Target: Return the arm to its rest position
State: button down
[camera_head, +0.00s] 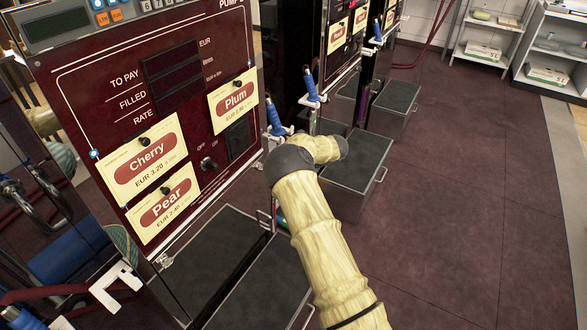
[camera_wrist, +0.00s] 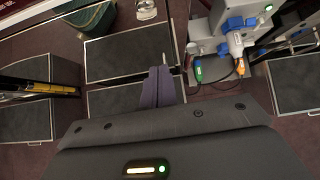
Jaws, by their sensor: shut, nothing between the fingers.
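My arm (camera_head: 318,240), in a pale yellow ribbed sleeve, rises from the bottom of the head view to a dark joint. A short part of it then bends right, in front of the pumps. My gripper does not show in the head view. In the wrist view my gripper (camera_wrist: 158,86) has its two dark fingers together, with nothing between them. The fingers point over grey-topped boxes and the dark red floor, and no object is seen in contact with them.
A dark red pump panel (camera_head: 185,120) with Cherry, Pear and Plum cards stands close at left. Blue-handled nozzles (camera_head: 274,117) hang on its side. Grey-topped metal boxes (camera_head: 356,162) stand below. White shelves (camera_head: 553,48) are at the far right. The floor (camera_head: 460,190) at right is clear.

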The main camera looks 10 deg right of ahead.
jog(key=shift+s+d+r, duration=0.1)
jog(key=shift+s+r, duration=0.05)
jog(key=shift+r, duration=0.1)
dwell(0.3)
